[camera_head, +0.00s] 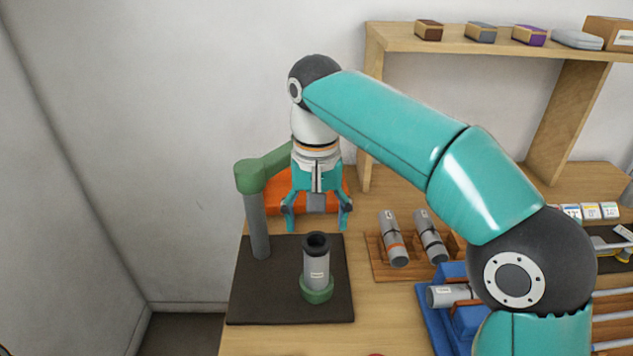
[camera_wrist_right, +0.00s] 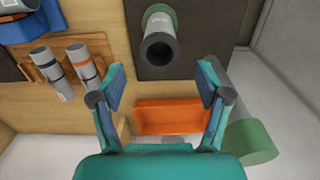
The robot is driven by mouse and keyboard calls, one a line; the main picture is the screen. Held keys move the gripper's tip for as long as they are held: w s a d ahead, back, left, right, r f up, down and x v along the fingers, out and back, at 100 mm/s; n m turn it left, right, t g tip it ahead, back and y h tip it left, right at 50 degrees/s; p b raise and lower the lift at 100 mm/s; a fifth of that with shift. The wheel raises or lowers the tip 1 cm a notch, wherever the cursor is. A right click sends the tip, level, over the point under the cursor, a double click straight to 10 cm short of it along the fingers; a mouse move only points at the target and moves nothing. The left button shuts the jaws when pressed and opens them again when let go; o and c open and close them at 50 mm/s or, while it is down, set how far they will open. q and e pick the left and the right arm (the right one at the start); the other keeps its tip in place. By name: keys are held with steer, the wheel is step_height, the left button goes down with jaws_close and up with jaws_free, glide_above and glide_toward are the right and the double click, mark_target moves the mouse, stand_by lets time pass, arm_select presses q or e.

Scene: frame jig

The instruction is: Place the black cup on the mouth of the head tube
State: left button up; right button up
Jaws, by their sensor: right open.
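The head tube (camera_head: 316,270) is a grey tube standing upright in a green holder (camera_head: 317,292) on a dark mat. A black ring-shaped piece, which looks like the black cup (camera_head: 316,242), sits at its mouth with an open, dark centre. In the right wrist view the black rim (camera_wrist_right: 160,50) shows end-on beyond the fingertips. My right gripper (camera_head: 317,217) is open and empty, pointing down above and behind the tube, apart from it. It also shows in the wrist view (camera_wrist_right: 160,78). My left gripper is not in view.
A green-topped grey post (camera_head: 257,222) with an arm stands left of the gripper. An orange tray (camera_head: 283,205) lies behind. A wooden rack (camera_head: 382,268) with two grey tubes and a blue fixture (camera_head: 452,270) are to the right. The dark mat (camera_head: 262,300) has free room.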

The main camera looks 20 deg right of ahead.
mark_target(316, 242)
step_height(316, 242, up, 8)
steer(key=p, duration=0.2)
steer(key=shift+f, duration=0.2)
stand_by(0.3)
